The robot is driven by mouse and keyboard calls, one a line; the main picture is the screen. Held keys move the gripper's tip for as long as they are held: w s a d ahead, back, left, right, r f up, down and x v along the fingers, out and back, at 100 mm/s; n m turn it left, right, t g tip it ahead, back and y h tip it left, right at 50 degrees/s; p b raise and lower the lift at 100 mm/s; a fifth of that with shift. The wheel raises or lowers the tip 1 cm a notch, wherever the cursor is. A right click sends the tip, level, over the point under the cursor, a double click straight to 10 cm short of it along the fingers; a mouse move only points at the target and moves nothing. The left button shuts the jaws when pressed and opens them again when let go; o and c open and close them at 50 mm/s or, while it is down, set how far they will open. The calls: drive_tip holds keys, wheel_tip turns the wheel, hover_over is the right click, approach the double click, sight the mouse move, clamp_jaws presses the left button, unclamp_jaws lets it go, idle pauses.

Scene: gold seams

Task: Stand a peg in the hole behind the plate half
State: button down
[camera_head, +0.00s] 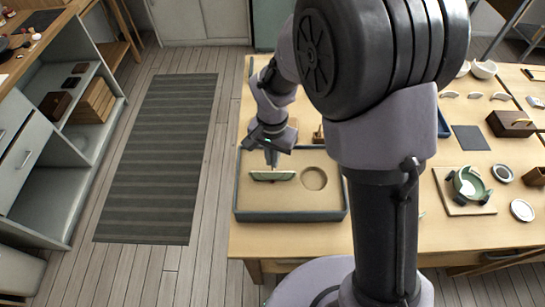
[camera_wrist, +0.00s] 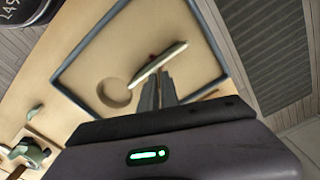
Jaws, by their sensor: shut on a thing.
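The plate half (camera_head: 272,176) is pale green with a light edge and stands on edge in a shallow tray (camera_head: 345,200) of sandy fill. In the wrist view the plate half (camera_wrist: 158,65) shows as a thin pale strip. My gripper (camera_head: 271,160) points down just behind it. In the wrist view the fingers (camera_wrist: 157,88) are close together, their tips beside the plate half. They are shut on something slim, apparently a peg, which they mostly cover. A small dark red bit (camera_wrist: 152,57) shows beyond the plate half. The hole is hidden.
A round hollow (camera_head: 314,178) lies in the tray to the right of the plate half. A thin brown stick (camera_wrist: 203,97) shows near the tray wall. On the right, a green ring-shaped piece (camera_head: 468,184) sits on a board among white dishes. My arm blocks the middle.

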drive_tip(key=shift+f+b, duration=0.8)
drive_tip(key=shift+f, duration=0.2)
idle(0.6)
drive_tip(key=c, duration=1.1)
unclamp_jaws()
drive_tip(key=shift+o, duration=0.2)
drive_tip(key=shift+s, duration=0.1)
drive_tip(key=shift+r+p, duration=2.3)
drive_tip(key=shift+r, duration=0.75)
drive_tip(key=shift+r, duration=0.1)
